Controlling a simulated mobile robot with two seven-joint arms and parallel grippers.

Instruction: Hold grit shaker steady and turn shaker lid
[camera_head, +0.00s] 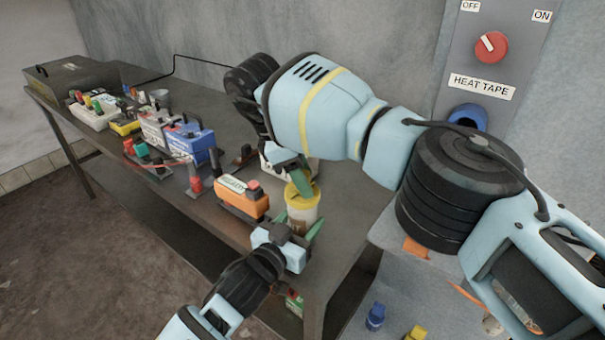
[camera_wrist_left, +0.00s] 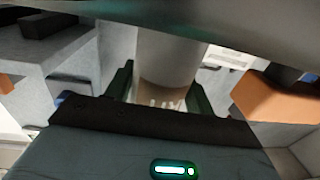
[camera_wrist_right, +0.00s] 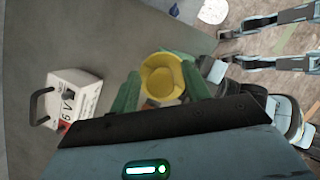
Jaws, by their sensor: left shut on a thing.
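The grit shaker (camera_head: 302,213) is a pale see-through jar with a yellow lid (camera_head: 300,193), upright near the table's front corner. My left gripper (camera_head: 297,234) is shut on the jar body from the front. The jar (camera_wrist_left: 168,62) stands between its dark green fingers in the left wrist view. My right gripper (camera_head: 304,180) is above, pointing down at the lid. In the right wrist view its green fingers (camera_wrist_right: 162,84) are spread on either side of the round yellow lid (camera_wrist_right: 162,73). Whether they touch it is unclear. The right arm hides part of the lid in the head view.
An orange box (camera_head: 243,198) with a red top piece sits just left of the shaker. A white box with a handle (camera_wrist_right: 74,97) is close by. Blue and white battery-like boxes (camera_head: 190,142) stand farther left. The HEAT TAPE panel (camera_head: 490,75) is on the wall behind.

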